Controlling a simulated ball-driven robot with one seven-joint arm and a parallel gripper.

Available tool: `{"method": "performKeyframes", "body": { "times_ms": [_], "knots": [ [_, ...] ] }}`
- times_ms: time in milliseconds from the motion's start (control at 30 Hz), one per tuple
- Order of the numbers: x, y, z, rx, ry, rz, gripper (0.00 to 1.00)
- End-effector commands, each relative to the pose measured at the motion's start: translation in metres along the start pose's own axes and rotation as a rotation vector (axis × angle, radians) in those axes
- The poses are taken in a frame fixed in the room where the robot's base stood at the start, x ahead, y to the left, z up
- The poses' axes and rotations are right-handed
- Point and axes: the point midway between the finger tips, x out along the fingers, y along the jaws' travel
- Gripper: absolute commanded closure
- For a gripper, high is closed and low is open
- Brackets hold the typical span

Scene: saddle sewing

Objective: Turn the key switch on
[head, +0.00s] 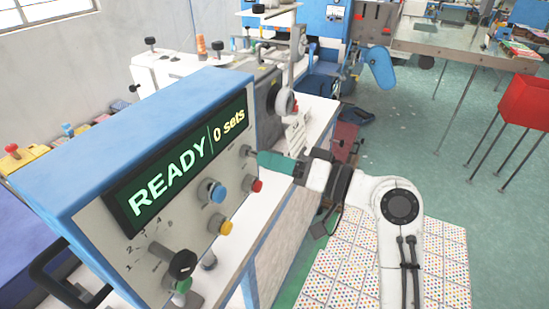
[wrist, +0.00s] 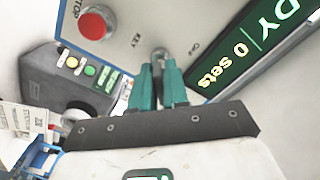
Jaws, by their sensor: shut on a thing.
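The key switch (head: 247,151) is a small grey metal key on the light front panel of the blue-topped control box (head: 100,140). The display (head: 180,170) reads READY and 0 sets.
A red stop button (wrist: 97,22) is close beside the key. Blue (head: 218,192) and yellow (head: 226,228) buttons and a black-knobbed lever (head: 182,264) are further along the panel. Open floor (head: 430,150) lies to the right.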

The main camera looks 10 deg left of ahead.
Motion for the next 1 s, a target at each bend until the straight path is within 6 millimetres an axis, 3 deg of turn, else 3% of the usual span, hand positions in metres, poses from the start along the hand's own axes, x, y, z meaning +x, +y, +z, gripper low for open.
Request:
{"method": "performKeyframes", "body": {
  "times_ms": [300,333,533,833,1000],
  "knots": [
    [-0.001,0.001,-0.001,0.002,0.002,0.003,1.00],
    [-0.001,0.001,-0.001,0.002,0.002,0.003,0.84],
    [-0.001,0.001,0.000,0.001,0.002,0.002,0.66],
    [-0.004,0.001,0.000,0.001,0.001,0.001,0.66],
    [-0.025,0.003,0.001,0.001,0.004,0.004,0.66]
  ]
}}
